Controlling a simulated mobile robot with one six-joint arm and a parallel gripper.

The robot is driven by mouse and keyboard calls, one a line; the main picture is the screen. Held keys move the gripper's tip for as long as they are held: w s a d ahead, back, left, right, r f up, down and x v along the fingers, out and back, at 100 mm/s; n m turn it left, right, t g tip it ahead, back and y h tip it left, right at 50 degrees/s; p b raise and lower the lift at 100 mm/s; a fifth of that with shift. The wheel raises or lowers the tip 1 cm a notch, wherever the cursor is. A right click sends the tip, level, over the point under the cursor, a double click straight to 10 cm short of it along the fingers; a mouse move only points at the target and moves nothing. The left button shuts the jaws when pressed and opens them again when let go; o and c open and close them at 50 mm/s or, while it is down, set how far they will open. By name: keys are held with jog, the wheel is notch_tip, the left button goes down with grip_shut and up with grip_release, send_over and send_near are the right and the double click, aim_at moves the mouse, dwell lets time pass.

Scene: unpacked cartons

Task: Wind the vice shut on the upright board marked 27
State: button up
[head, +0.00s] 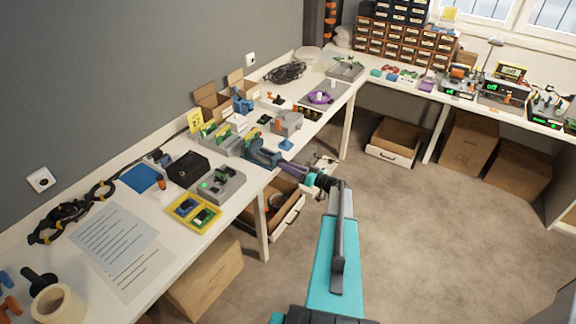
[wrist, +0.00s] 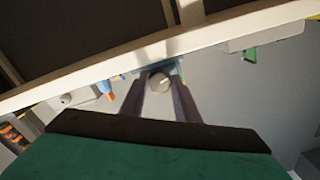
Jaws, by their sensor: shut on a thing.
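The blue vice (head: 262,155) sits at the front edge of the left bench, its screw end facing my arm. My gripper (head: 290,168) reaches it from the right, and its fingers hide part of the screw end. In the wrist view my gripper's fingers (wrist: 160,88) are shut on a round grey knob (wrist: 160,82) with a pale mark, with a bit of blue vice (wrist: 176,68) behind it. A yellow card (head: 195,121) with dark figures stands behind the vice, too small to read surely.
A grey fixture (head: 222,183) and a yellow tray (head: 194,213) of small boards lie left of the vice. A black box (head: 188,168) stands behind them. Cardboard boxes (head: 212,106) stand against the wall. The floor to the right is clear.

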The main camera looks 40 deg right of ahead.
dwell(0.4)
jog(key=o, duration=1)
jog(key=shift+o, duration=0.2)
jog(key=shift+s, duration=0.1)
jog(key=b+v, duration=0.4)
jog(key=v, duration=0.9)
jog(key=shift+s, duration=0.35)
jog(key=shift+f, duration=0.1)
